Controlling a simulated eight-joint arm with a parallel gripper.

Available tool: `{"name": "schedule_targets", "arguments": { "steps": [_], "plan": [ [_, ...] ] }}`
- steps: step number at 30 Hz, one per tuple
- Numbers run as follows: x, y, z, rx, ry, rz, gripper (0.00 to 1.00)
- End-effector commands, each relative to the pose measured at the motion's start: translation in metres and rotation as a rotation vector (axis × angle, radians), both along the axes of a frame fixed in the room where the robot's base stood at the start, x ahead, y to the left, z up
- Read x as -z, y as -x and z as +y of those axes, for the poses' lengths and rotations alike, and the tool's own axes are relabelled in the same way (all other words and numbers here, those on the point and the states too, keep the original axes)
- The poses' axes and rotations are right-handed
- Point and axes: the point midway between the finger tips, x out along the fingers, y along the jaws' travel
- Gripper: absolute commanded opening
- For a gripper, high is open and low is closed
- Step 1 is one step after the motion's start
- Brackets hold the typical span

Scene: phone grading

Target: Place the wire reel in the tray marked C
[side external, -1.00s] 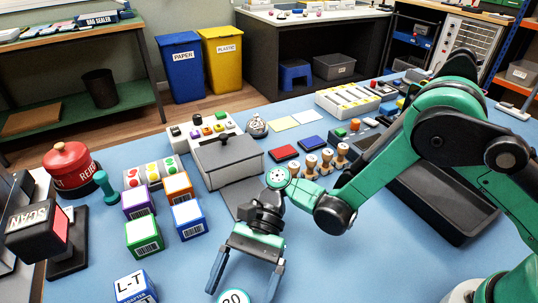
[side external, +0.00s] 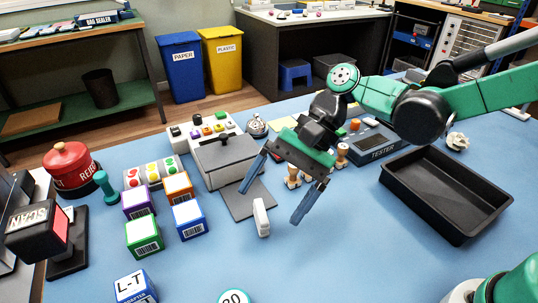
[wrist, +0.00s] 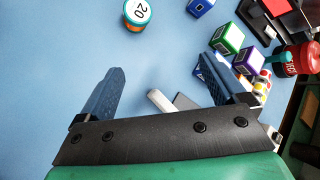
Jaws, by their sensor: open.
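My gripper (side external: 268,206) is open and empty, above the middle of the blue table; it also shows in the wrist view (wrist: 163,66). I cannot identify a wire reel for certain. A round thing with a white top marked 20 (side external: 233,297) is cut off at the front edge of the side view. In the wrist view it has a teal and orange side (wrist: 137,14), beyond the fingers. A black rectangular tray (side external: 402,190) stands empty at the right; no letter C is readable on it.
A small white object (side external: 261,218) lies below my open jaws beside a grey plate (side external: 238,203). Coloured boxes (side external: 143,238) and a red REJECT button (side external: 70,166) stand left. Stamps (side external: 342,155) and a tester (side external: 378,147) stand behind.

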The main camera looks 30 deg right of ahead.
Motion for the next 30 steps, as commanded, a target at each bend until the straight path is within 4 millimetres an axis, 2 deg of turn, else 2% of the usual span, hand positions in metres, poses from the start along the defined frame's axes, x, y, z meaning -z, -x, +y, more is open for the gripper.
{"name": "schedule_targets", "arguments": {
  "steps": [1, 6, 9, 13, 16, 17, 19, 30],
  "plan": [
    [-0.005, -0.001, -0.019, -0.001, 0.055, -0.12, 0.91],
    [-0.012, -0.001, -0.086, -0.093, 0.313, -0.516, 0.91],
    [-0.015, 0.004, -0.123, -0.189, 0.491, -0.702, 0.91],
    [-0.018, 0.01, -0.158, -0.321, 0.69, -0.862, 0.91],
    [-0.019, 0.014, -0.174, -0.398, 0.791, -0.928, 0.91],
    [-0.019, 0.014, -0.177, -0.415, 0.812, -0.94, 0.97],
    [-0.02, 0.015, -0.182, -0.441, 0.842, -0.958, 0.97],
    [-0.02, 0.015, -0.183, -0.452, 0.853, -0.965, 0.97]
  ]
}}
